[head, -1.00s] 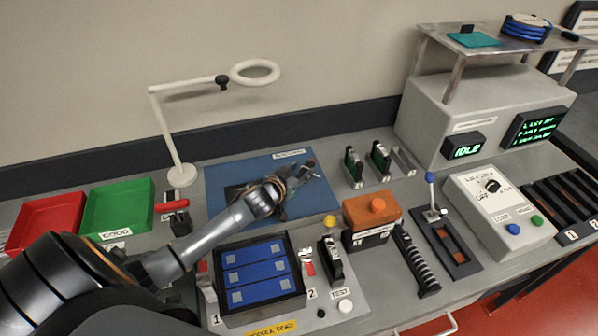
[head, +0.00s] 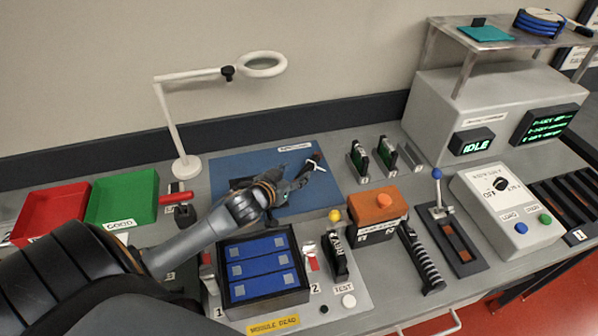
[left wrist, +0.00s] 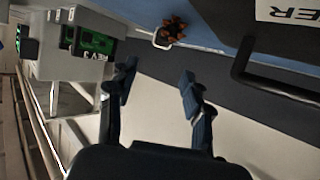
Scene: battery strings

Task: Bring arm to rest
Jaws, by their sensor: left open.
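My left arm comes in from the lower left in the head view. My left gripper (head: 308,170) is over the right part of the blue mat (head: 222,166), with its fingers pointing right and away. Its height above the mat is hard to tell. In the left wrist view the two dark fingers (left wrist: 158,84) are spread apart with nothing between them. My right gripper is not in view.
The battery module (head: 262,268) lies in front of my forearm. The magnifier lamp (head: 180,130) stands behind. The green bin (head: 122,199) and red bin (head: 48,211) are left, the orange-topped box (head: 377,205) right. Upright boards (head: 386,153) stand beyond the mat.

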